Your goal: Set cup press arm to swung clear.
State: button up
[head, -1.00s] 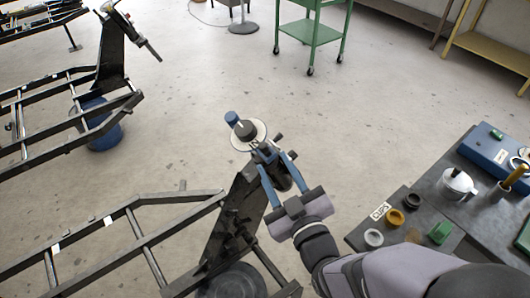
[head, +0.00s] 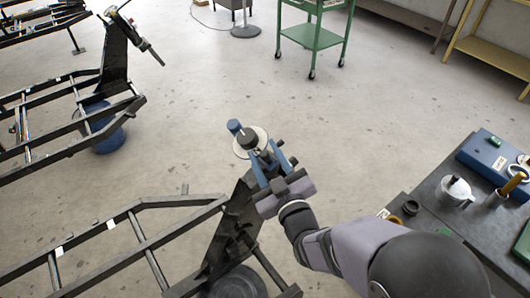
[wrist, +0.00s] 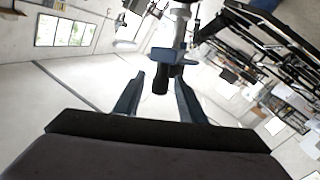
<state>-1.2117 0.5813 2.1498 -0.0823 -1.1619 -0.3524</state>
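The press fitting stands on top of the dark upright of the near frame. In the head view it shows a pale round plate (head: 239,151), a black knob (head: 249,139) and a blue cylinder (head: 234,126). My gripper (head: 266,152) is beside the plate at its lower right, with two blue fingers apart. In the wrist view the open fingers (wrist: 159,80) have a dark cylindrical end (wrist: 160,86) between their tips, with gaps on both sides. A grey-blue shaft (wrist: 180,30) lies beyond it. I cannot tell which piece is the press arm. My gripper hides part of the fitting.
A dark bench (head: 418,222) at the right holds a blue case (head: 495,160), a white lidded pot (head: 455,190) and small rings. My arm covers part of it. Another frame (head: 115,60) stands at the upper left. A green trolley (head: 312,35) stands behind on open floor.

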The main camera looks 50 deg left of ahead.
jog(key=shift+a, duration=0.1)
grip_shut()
jog(key=shift+s+f, duration=0.1)
jog(key=s+a+f+m+t+h+b, duration=0.2)
jog(key=s+a+m+t+h+b, duration=0.1)
jog(key=s+m+t+b, duration=0.3)
jog(key=s+a+f+m+t+h+b, duration=0.2)
jog(key=s+m+t+h+b, duration=0.3)
jog(key=t+b, duration=0.3)
jog(key=shift+s+a+f+m+h, duration=0.4)
jog(key=shift+a+m+h, duration=0.25)
jog(key=shift+m, duration=0.25)
dwell(0.4)
